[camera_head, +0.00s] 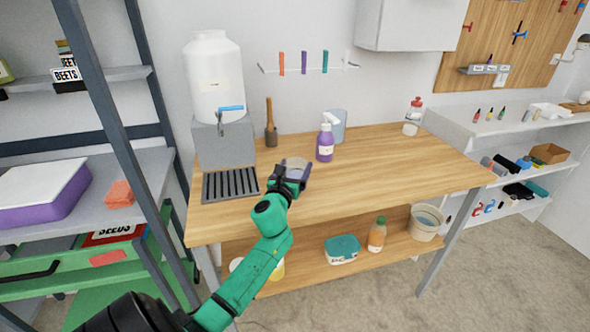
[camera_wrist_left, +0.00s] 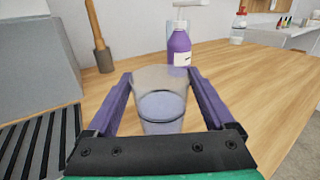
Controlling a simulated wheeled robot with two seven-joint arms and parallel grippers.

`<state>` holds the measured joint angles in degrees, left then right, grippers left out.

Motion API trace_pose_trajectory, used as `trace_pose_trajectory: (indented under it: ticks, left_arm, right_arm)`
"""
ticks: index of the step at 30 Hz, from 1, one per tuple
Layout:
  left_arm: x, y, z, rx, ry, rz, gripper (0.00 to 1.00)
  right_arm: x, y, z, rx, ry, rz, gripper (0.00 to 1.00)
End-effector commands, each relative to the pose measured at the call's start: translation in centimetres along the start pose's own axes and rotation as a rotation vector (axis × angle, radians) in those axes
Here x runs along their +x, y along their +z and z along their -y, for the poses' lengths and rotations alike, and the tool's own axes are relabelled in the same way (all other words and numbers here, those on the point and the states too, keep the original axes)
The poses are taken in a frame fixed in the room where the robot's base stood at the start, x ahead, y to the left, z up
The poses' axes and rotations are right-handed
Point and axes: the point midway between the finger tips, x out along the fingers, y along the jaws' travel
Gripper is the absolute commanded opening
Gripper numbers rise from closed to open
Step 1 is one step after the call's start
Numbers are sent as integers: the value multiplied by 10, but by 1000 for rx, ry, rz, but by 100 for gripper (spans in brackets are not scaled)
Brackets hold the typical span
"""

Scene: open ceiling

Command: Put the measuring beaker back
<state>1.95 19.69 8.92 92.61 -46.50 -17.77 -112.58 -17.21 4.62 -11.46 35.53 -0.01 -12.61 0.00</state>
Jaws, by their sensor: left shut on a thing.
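The clear measuring beaker (camera_head: 295,168) is upright over the wooden workbench, to the right of the black drain grate. My left gripper (camera_head: 287,176) is shut on it, with one purple finger on each side. The left wrist view shows the beaker (camera_wrist_left: 160,100) between the fingers of the left gripper (camera_wrist_left: 158,100), with a bluish band in its lower part. Whether its base touches the bench cannot be told. My right gripper is not in view.
The bench's right part (camera_head: 420,165) is clear.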

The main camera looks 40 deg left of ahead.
Motion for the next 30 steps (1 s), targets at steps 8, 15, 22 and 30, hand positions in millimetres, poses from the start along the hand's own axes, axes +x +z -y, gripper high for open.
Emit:
trace_pose_trajectory:
  ticks: [8, 15, 22, 30]
  left_arm:
    - [0, -3, 0, 0, 0, -1, 100]
    - [-5, 0, 0, 0, 0, -2, 100]
    - [-48, -2, 0, 2, -2, -3, 100]
    - [-111, -2, 0, -1, 0, -2, 100]
  right_arm:
    - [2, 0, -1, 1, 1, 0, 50]
    - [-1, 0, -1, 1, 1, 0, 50]
    - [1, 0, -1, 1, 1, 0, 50]
    - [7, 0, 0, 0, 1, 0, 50]
